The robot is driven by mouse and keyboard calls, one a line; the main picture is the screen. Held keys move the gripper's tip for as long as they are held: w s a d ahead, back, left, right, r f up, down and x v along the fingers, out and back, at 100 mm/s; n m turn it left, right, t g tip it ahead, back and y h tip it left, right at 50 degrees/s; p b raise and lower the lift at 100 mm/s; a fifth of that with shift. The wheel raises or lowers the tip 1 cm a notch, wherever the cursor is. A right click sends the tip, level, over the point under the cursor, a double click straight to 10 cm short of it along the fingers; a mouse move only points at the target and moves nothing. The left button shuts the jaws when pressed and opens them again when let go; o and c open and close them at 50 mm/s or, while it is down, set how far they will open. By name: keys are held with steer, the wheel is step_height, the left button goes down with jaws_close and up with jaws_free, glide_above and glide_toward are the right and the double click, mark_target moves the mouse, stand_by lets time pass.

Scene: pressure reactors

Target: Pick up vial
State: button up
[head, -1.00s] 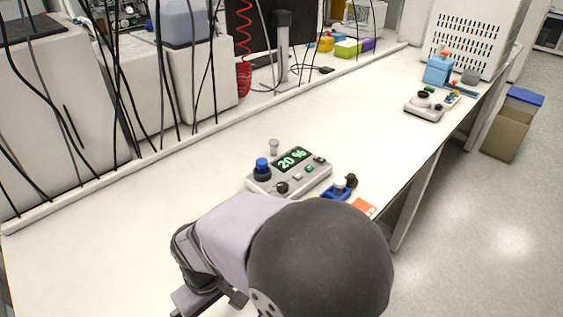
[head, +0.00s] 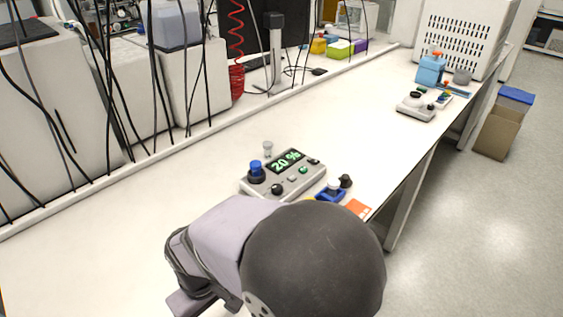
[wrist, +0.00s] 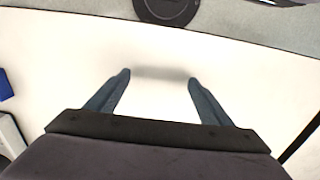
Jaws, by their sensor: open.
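A small clear vial-like piece (head: 268,148) stands upright on the white bench just behind a grey control box in the head view. A white-topped piece (head: 333,187) sits in a small blue holder (head: 328,196) at the box's right front; I cannot tell which of these is the vial. My gripper (wrist: 158,78) is open and empty in the wrist view, with its two fingers apart over bare white surface. In the head view my arm hides the gripper's fingers. No vial shows clearly in the wrist view.
The grey control box (head: 284,177) reads "20 %" and carries a blue-topped cylinder (head: 256,169). A dark knob (head: 345,181) and an orange card (head: 357,208) lie near the bench edge. A second device (head: 416,108) stands farther right. The bench between is clear.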

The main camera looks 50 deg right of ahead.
steer(key=c, duration=0.5)
steer(key=shift+w+d+r, duration=0.15)
steer(key=shift+w+r, duration=0.05)
steer(key=shift+w, duration=0.15)
steer(key=w+d+r+m, duration=0.1)
steer(key=w, duration=0.2)
steer(key=w+d+r+m+p, duration=0.1)
steer(key=w+d+r, duration=0.1)
steer(key=w, duration=0.1)
steer(key=w+d+r+m+p, duration=0.1)
steer(key=w, duration=0.2)
steer(key=shift+w+d+r+m+h, duration=0.1)
steer(key=shift+d+r+m+h, duration=0.2)
steer(key=shift+d+r, duration=0.1)
steer(key=w+d+r+m+p, duration=0.3)
steer(key=w+d+r+m, duration=0.1)
steer(key=w+d, duration=0.45)
steer(key=m+h+p, duration=0.3)
steer(key=m, duration=0.6)
glide_toward(255, 164)
steer(key=d+f, duration=0.1)
steer(key=shift+a+p+x, duration=0.1)
steer(key=shift+p+x, duration=0.95)
steer(key=shift+x, duration=0.85)
steer(key=shift+a+p+x, duration=0.15)
steer(key=shift+p+x, duration=0.85)
steer(key=shift+x, duration=0.9)
